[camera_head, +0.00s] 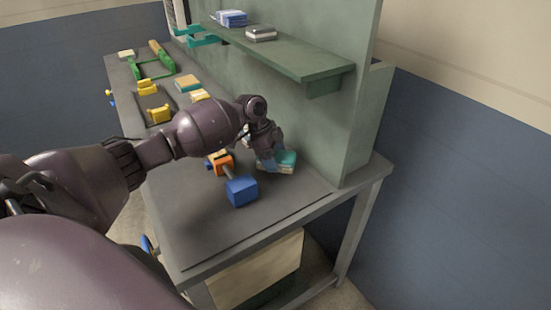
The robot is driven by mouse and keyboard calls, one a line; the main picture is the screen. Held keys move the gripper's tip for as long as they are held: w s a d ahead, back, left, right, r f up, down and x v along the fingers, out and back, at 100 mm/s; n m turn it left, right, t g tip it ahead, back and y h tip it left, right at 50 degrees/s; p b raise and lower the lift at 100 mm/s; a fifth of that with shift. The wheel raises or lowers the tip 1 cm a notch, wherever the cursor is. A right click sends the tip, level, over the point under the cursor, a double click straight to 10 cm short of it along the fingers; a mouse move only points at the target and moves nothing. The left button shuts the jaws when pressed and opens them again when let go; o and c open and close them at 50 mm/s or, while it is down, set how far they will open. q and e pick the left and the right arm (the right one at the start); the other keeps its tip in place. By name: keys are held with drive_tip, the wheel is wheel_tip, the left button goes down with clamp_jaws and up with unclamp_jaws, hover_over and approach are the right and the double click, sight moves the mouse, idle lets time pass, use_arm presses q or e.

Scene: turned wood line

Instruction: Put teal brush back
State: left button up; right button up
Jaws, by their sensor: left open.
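The teal brush (289,158), a small block with a teal top and a pale lower part, lies on the grey bench top (220,235) close to the green upright panel. My left gripper (268,160) is at the left side of the brush, pointing down at it and partly covering it. It is open, and I cannot tell whether its fingers touch the brush. Teal brackets (203,40) stick out by the left end of the green shelf. My right gripper is not in view.
A blue block (242,191) and an orange piece (221,163) on a rod stand left of the brush. Yellow blocks (158,114) and a green frame (153,69) lie farther back. The green shelf (290,56) overhangs the bench. The bench's near right corner is clear.

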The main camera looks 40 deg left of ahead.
use_arm(q)
drive_tip(key=v, duration=1)
drive_tip(key=shift+a+r, duration=0.15)
drive_tip(key=shift+r, duration=0.3)
drive_tip(key=shift+s, duration=0.1)
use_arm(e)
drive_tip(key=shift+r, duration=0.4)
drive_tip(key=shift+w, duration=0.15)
